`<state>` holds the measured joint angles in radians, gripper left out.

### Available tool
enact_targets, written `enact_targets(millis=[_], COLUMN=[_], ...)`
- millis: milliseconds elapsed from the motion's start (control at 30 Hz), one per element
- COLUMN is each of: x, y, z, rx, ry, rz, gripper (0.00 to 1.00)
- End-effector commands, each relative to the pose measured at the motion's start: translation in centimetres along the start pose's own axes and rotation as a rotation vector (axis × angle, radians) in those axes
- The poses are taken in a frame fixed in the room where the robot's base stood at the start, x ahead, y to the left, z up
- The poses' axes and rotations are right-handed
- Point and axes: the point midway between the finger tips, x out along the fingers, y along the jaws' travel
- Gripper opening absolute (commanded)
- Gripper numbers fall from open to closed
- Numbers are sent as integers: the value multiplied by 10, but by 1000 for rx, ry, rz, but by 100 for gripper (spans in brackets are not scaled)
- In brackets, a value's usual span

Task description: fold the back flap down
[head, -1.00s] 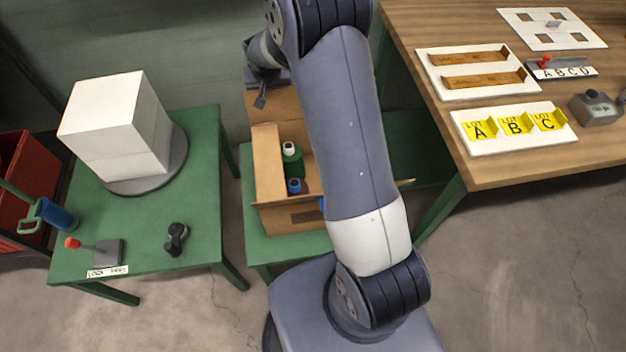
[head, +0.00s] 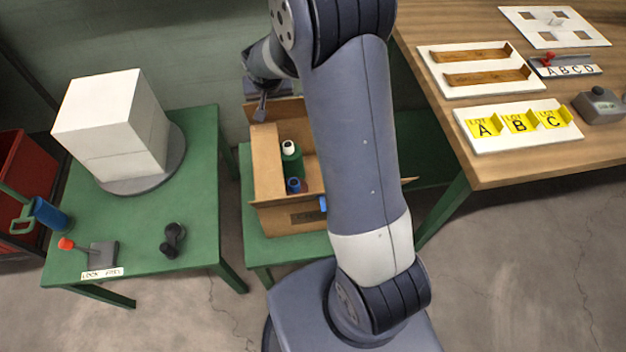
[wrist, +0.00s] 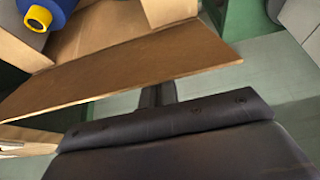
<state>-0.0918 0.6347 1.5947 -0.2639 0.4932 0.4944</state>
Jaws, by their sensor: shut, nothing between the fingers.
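An open cardboard box (head: 290,216) stands on a green table, with green and blue spools (head: 292,165) inside. Its back flap (head: 287,109) stands up at the far side; the flap's brown panel also crosses the wrist view (wrist: 125,77). The right flap is mostly hidden behind my arm. My gripper (head: 261,114) is shut and empty at the back left corner. In the wrist view my fingers (wrist: 156,94) are close to the flap's edge; contact is unclear.
A white block (head: 112,125) sits on a grey disc on the left green table (head: 140,230), with a red-knobbed lever (head: 100,254) in front. A wooden bench (head: 480,170) with white trays and yellow lot cards stands at the right. A grey wall is behind the box.

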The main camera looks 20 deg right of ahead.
Motion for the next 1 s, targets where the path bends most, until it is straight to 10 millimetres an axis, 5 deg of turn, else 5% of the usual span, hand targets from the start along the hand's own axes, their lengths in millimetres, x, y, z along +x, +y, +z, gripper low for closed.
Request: enact_targets(millis=[467, 1000], x=[1, 3], y=[0, 0], z=[35, 44], rx=[-1, 0], ry=[1, 0], rz=[0, 0], gripper=[0, 0])
